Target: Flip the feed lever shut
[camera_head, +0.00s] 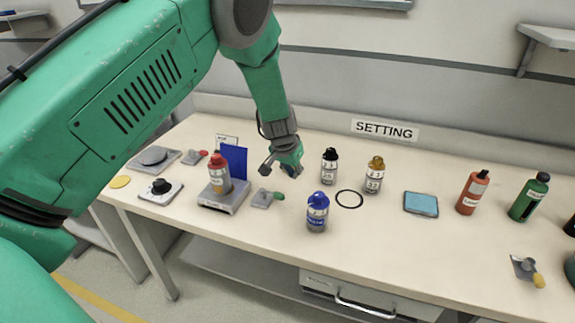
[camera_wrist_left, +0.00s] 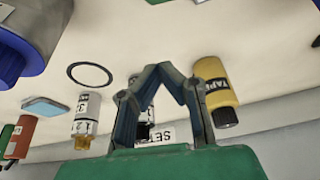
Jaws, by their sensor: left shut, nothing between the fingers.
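Three small lever-like pieces on grey plates show in the head view, and I cannot tell which is the feed lever. One with a green knob (camera_head: 267,198) lies right of the grey scale-like block. One with a red knob (camera_head: 195,156) is at the back left, and one with a yellow knob (camera_head: 528,271) is at the front right. My left gripper (camera_head: 281,166) hangs over the bench, behind the green-knobbed lever and apart from it. In the left wrist view its fingers (camera_wrist_left: 159,75) meet at the tips, empty. My right gripper is not in view.
A blue-capped bottle (camera_head: 317,212) stands right of the green-knobbed lever. A red-capped bottle (camera_head: 219,175) stands on a grey block (camera_head: 225,198) to its left. A black ring (camera_head: 349,199) and labelled bottles are farther right. A yellow TAPE cylinder (camera_wrist_left: 215,92) is near my gripper.

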